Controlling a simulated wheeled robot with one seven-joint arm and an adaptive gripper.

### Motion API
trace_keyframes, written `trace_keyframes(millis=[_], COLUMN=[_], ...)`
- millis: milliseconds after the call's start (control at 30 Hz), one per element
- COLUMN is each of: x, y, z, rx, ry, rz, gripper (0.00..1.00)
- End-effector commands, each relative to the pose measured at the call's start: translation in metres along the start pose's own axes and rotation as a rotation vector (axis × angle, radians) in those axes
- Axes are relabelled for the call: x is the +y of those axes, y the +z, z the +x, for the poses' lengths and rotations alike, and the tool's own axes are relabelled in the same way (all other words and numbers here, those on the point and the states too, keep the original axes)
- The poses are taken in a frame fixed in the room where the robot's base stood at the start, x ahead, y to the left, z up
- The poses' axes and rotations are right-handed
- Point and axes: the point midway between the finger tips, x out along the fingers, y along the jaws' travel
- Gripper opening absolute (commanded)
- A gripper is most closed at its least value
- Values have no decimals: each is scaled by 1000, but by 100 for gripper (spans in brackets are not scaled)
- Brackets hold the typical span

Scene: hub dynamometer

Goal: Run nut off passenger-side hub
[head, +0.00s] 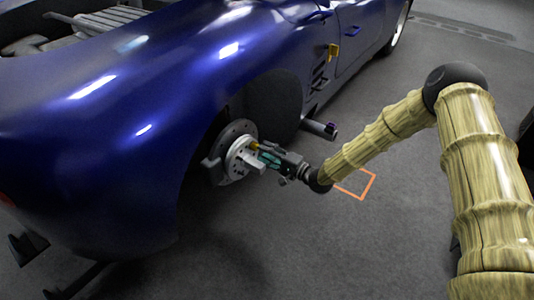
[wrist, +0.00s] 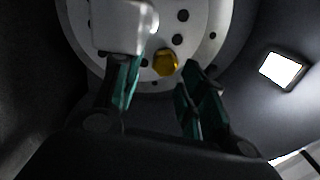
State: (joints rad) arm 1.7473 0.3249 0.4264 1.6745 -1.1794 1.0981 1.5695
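The gold nut (wrist: 166,62) sits on the face of the pale wheel hub (wrist: 213,20), which has several dark holes. In the head view a bit of gold nut (head: 255,145) shows at the hub, next to my gripper (head: 264,156). In the wrist view my gripper (wrist: 161,77) has its teal-padded fingers spread apart. The nut lies just ahead of the gap between the fingertips, and I cannot tell whether either finger touches it. The brake disc (head: 235,133) and hub stand in the wheel arch of the blue car (head: 110,130).
A pale metal block (wrist: 122,25) juts out beside the left finger, close to it. A dark cylinder (head: 319,129) sticks out beside the wheel arch. An orange square outline (head: 368,186) marks the floor. The grey floor (head: 330,255) in front is clear.

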Motion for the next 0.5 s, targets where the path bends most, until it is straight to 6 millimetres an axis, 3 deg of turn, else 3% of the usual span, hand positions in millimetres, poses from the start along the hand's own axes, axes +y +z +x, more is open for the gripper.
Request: trace_keyframes(millis=[500], x=[-1], y=[3], z=[1], rx=[-6], ry=[-1], rz=[100], gripper=[40])
